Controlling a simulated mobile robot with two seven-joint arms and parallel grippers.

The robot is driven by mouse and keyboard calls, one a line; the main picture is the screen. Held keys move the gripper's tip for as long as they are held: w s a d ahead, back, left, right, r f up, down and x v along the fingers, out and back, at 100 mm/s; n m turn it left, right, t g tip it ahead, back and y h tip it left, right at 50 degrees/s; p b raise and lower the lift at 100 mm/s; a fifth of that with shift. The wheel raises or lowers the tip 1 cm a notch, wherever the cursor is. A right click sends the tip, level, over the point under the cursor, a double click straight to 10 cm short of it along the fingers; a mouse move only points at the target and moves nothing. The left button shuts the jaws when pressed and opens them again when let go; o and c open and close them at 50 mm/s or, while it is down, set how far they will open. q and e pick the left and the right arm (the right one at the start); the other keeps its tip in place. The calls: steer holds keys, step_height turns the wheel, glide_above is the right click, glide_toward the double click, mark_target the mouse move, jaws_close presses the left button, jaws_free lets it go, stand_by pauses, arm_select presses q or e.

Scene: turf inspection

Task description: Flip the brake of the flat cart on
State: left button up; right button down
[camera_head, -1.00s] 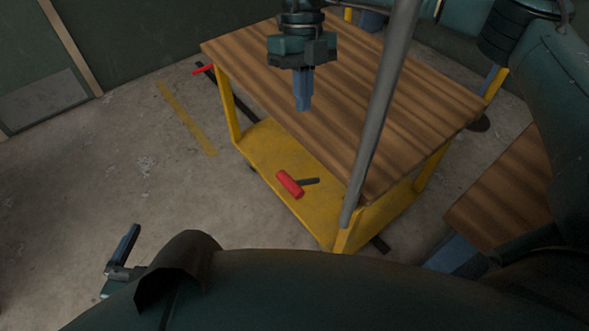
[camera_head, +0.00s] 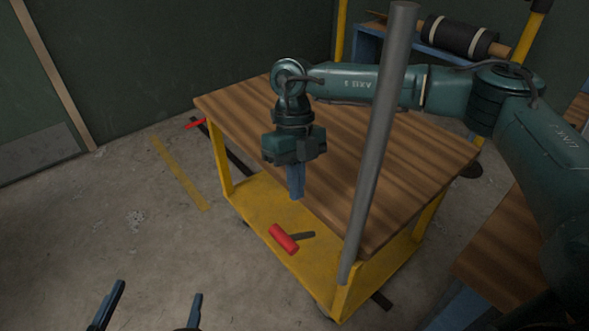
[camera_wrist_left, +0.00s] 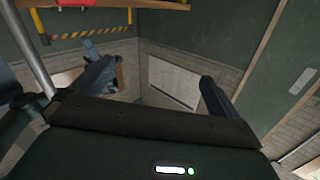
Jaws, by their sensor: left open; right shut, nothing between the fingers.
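The flat cart (camera_head: 420,150) has a striped wooden top, a yellow frame and a grey upright pole at its near corner. A small red tab (camera_head: 195,123), possibly the brake pedal, sticks out low at its far left corner beside a dark bar. My left gripper (camera_head: 151,295) is open and empty at the bottom left, apart from the cart; its fingers also show in the left wrist view (camera_wrist_left: 160,75). My right gripper (camera_head: 297,194) is shut and empty, pointing down in front of the cart top's near left edge.
A red-headed mallet (camera_head: 284,239) lies on the cart's yellow lower deck (camera_head: 262,208). Another wooden surface (camera_head: 500,255) stands at the right. A blue rack with a dark roll (camera_head: 460,36) is behind.

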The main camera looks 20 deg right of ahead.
mark_target(287, 235)
steer(key=x, duration=0.3)
steer(key=a+b+x, duration=0.1)
steer(key=x, duration=0.2)
steer(key=shift+w+a+f, duration=0.1)
steer(key=shift+w+a, duration=0.05)
steer(key=shift+a+f+b, duration=0.3)
steer(key=shift+f+b, duration=0.05)
steer(key=shift+f, duration=0.1)
arm_select(q)
steer(key=shift+s+d+m+t+h, duration=0.15)
steer(key=shift+d+m+t+h, duration=0.3)
steer(key=shift+h, duration=0.25)
steer(key=shift+r, duration=0.1)
arm_select(e)
steer(key=shift+a, duration=0.1)
steer(key=shift+s+a+f, duration=0.1)
steer(key=shift+s+a, duration=0.1)
steer(key=shift+s, duration=0.05)
arm_select(q)
steer(key=shift+w+a, duration=0.1)
steer(key=shift+w, duration=0.1)
arm_select(e)
steer(key=shift+f+h, duration=0.1)
steer(key=shift+h, duration=0.2)
